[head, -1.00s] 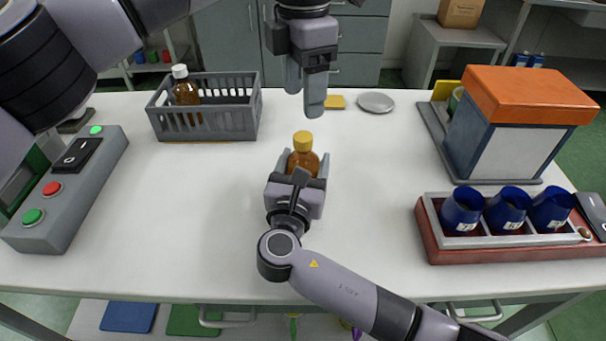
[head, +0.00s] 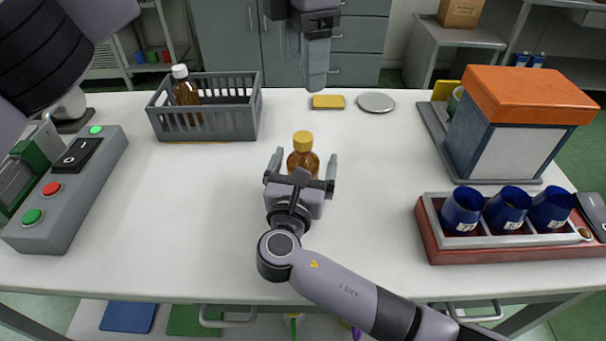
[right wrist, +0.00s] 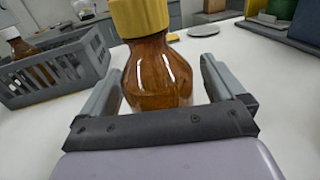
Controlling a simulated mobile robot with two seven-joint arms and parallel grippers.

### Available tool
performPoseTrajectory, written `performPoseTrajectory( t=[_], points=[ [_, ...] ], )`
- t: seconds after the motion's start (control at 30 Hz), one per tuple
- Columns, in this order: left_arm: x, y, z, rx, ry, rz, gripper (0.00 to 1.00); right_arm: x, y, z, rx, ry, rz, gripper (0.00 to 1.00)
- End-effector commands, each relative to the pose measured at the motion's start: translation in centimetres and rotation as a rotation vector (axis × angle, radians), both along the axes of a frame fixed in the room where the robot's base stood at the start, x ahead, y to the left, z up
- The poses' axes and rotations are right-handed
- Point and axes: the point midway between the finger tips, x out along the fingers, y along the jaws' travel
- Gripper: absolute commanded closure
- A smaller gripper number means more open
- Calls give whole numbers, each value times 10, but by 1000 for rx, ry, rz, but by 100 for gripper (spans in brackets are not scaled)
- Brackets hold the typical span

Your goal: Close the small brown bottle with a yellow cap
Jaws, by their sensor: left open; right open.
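The small brown bottle (head: 303,162) stands upright on the white table, with the yellow cap (head: 303,141) sitting on its neck. My right gripper (head: 304,165) is low around the bottle, its fingers apart on either side; in the right wrist view the bottle (right wrist: 157,75) stands between the open fingers, with gaps beside it. The yellow cap (right wrist: 139,17) is cut off by the top of that view. My left gripper (head: 304,80) is open and empty, up above and beyond the bottle. Whether the cap is fully tight cannot be seen.
A grey crate (head: 208,126) with a white-capped brown bottle (head: 186,92) stands at back left. A switch box (head: 66,190) is at left. A yellow block (head: 328,102) and a grey disc (head: 376,102) lie behind. A rack (head: 432,236) with blue cups is at right.

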Motion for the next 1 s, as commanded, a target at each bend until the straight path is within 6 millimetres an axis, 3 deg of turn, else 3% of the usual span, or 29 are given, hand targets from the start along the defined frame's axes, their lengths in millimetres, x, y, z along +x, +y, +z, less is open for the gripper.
performPoseTrajectory(
  t=[0.17, 0.5, 1.0],
  points=[
    [0, 0, -1, 0, 0, 0, 36, -14, 3, -1, 2, 2, 2, 4],
    [0, 0, -2, 0, 0, 0, 36, -64, 13, -1, 0, 2, 1, 4],
    [0, 0, -2, 0, 0, 0, 36, -70, 14, 0, 0, 0, 0, 4]
  ],
)
